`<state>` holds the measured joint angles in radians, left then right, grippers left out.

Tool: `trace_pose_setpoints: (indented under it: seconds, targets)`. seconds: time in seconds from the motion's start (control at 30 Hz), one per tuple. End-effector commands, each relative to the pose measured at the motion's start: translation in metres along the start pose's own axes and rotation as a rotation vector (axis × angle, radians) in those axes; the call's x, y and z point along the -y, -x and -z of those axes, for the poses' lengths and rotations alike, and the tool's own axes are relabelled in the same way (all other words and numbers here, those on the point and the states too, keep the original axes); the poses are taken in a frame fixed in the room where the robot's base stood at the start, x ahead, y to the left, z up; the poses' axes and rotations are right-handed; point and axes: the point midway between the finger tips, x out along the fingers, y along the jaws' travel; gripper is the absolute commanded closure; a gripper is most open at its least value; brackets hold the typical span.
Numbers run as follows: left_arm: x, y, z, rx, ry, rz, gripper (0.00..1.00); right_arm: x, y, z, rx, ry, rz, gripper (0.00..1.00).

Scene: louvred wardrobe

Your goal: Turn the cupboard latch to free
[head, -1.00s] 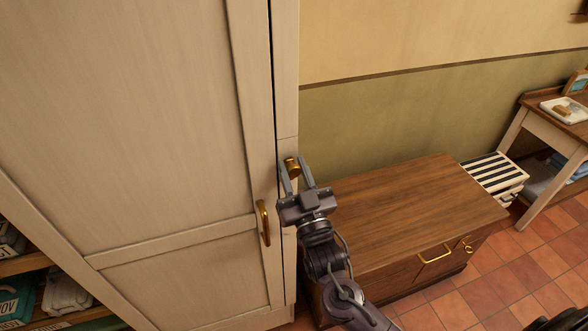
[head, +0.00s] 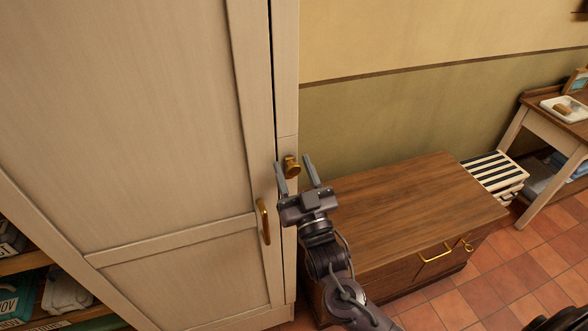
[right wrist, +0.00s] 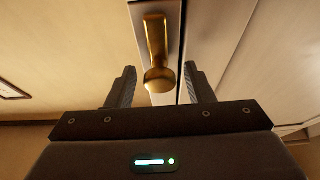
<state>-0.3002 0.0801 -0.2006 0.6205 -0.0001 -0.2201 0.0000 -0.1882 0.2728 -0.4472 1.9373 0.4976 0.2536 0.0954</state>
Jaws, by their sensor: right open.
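The brass latch (head: 292,166) sits on the narrow cream stile at the cupboard door's right edge. In the right wrist view the latch (right wrist: 157,50) is a brass bar on a pale plate, its round end pointing down toward my gripper. My right gripper (head: 294,169) is open, one finger on each side of the latch. In the right wrist view the gripper (right wrist: 159,70) shows a gap between each finger and the brass end. My left gripper is not in view.
A curved brass door handle (head: 264,222) stands just left of my right gripper. A low wooden cabinet (head: 420,205) is close on the right, below the wall. Open shelves with folded things (head: 65,291) show at lower left.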

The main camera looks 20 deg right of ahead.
Motion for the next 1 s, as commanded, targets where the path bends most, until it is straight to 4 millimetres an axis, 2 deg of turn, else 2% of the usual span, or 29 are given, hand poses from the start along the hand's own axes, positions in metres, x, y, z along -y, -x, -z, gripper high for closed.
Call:
trace_pose_setpoints:
  seconds: [0.3, 0.43, 0.6, 1.0]
  targets:
    - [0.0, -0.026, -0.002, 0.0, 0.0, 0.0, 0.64, 0.0, 0.054, -0.005, 0.005, 0.0, 0.001, 0.53]
    - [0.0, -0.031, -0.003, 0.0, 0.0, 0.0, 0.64, 0.0, 0.069, -0.004, 0.004, 0.001, 0.001, 0.53]
    - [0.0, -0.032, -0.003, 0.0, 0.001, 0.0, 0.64, 0.0, 0.075, -0.001, 0.002, 0.0, 0.001, 0.53]
    - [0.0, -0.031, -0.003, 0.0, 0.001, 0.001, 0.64, 0.0, 0.075, -0.001, 0.002, 0.001, 0.0, 0.53]
